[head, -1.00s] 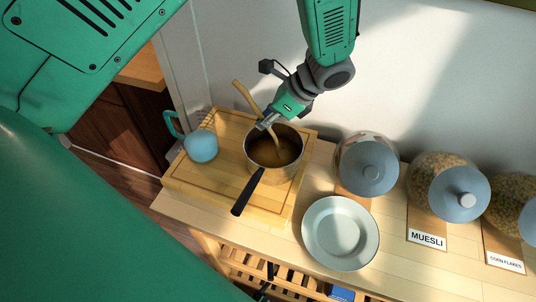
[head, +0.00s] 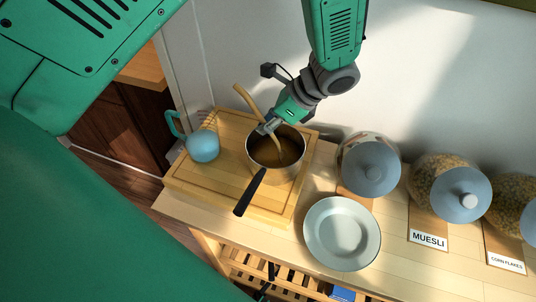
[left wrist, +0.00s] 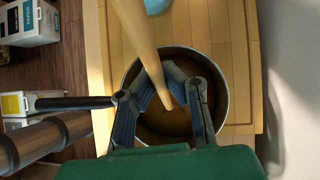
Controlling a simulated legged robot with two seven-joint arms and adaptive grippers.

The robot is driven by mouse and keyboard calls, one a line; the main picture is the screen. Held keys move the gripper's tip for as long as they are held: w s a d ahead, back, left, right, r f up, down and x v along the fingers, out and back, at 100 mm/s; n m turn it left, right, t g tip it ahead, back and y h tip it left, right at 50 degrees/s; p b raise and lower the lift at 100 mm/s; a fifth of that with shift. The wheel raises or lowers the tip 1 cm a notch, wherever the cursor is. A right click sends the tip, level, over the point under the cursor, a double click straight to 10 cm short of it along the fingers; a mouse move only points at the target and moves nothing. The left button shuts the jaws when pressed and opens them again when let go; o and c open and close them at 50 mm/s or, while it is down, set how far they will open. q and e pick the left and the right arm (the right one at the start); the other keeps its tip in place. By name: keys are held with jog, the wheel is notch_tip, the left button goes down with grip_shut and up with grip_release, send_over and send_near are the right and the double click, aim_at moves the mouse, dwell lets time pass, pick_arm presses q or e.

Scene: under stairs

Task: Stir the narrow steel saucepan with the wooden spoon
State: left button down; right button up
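The narrow steel saucepan (head: 291,173) stands on a wooden board, brown liquid inside, its black handle pointing toward the lower left. It also shows in the left wrist view (left wrist: 224,110). My left gripper (head: 268,127) is over the pan's back rim, its fingers closed around the wooden spoon (head: 243,96). In the left wrist view, the spoon (left wrist: 138,32) passes between the fingertips (left wrist: 157,80). The spoon leans, its handle up to the left and its lower end in the liquid; that tip is hidden. My right gripper is in neither view.
The board (head: 207,184) also bears a blue mug (head: 203,146) left of the pan. A pale plate (head: 341,233) lies to the right, before several lidded jars (head: 370,170) in a row. A wall (head: 420,70) stands behind the counter.

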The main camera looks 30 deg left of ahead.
aim_at(244, 91)
pick_arm(q)
jog(key=shift+s+a+r, duration=0.1)
jog(key=shift+a+r, duration=0.3)
jog(key=shift+r, duration=0.2)
jog(key=shift+a+r, duration=0.35)
jog(key=shift+r, duration=0.2)
jog(key=shift+s+a+r, duration=0.1)
jog(key=shift+a+r, duration=0.1)
jog(key=shift+r, duration=0.4)
jog(key=shift+s+a+r, duration=0.1)
jog(key=shift+a+r, duration=0.15)
jog(key=shift+r, duration=0.4)
jog(key=shift+s+a+r, duration=0.1)
jog(key=shift+a+r, duration=0.1)
jog(key=shift+r, duration=0.4)
jog(key=shift+s+a+r, duration=0.15)
jog(key=shift+a+r, duration=0.85)
jog(key=shift+r, duration=0.15)
jog(key=shift+d, duration=0.15)
jog(key=shift+r, duration=2.05)
